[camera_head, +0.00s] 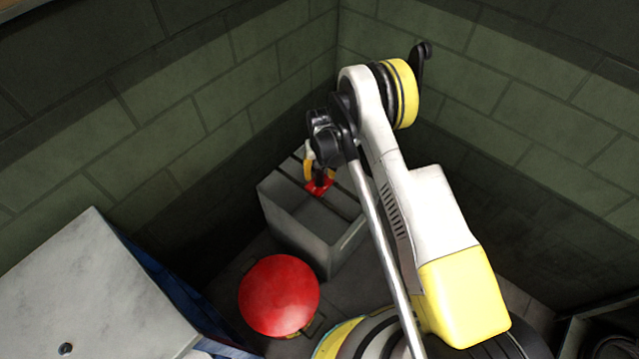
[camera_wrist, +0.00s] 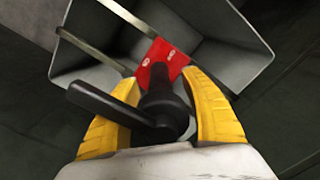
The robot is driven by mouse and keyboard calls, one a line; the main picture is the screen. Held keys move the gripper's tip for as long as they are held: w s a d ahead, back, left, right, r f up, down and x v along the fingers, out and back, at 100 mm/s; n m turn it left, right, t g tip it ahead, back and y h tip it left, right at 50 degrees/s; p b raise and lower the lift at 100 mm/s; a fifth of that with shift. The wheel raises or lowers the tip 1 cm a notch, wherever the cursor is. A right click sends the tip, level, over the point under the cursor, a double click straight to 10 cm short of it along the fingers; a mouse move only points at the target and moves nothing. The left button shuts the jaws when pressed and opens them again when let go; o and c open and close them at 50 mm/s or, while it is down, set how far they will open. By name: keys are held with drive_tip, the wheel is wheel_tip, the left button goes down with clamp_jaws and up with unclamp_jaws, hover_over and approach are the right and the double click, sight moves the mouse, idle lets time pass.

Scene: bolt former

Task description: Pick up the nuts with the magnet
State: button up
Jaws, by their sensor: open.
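A red block with white marks, apparently the magnet (camera_wrist: 168,62), sits at the grey bin in the wrist view. A black handle with a side lever (camera_wrist: 130,112) rises from it. In the head view the red part (camera_head: 319,186) shows at the bin's top. My gripper (camera_wrist: 160,88) is open, with one yellow finger on each side of the black handle; I cannot tell whether they touch it. My gripper (camera_head: 316,165) is above the grey bin (camera_head: 300,236) in the head view. I cannot make out any nuts.
Thin metal bars (camera_wrist: 92,52) cross the bin's opening. A red round-topped object (camera_head: 280,296) stands in front of the bin. A pale cabinet top (camera_head: 95,285) with a small dark round spot is at left. Brick walls (camera_head: 230,80) meet close behind the bin.

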drive_tip(key=shift+r, duration=0.15)
clamp_jaws()
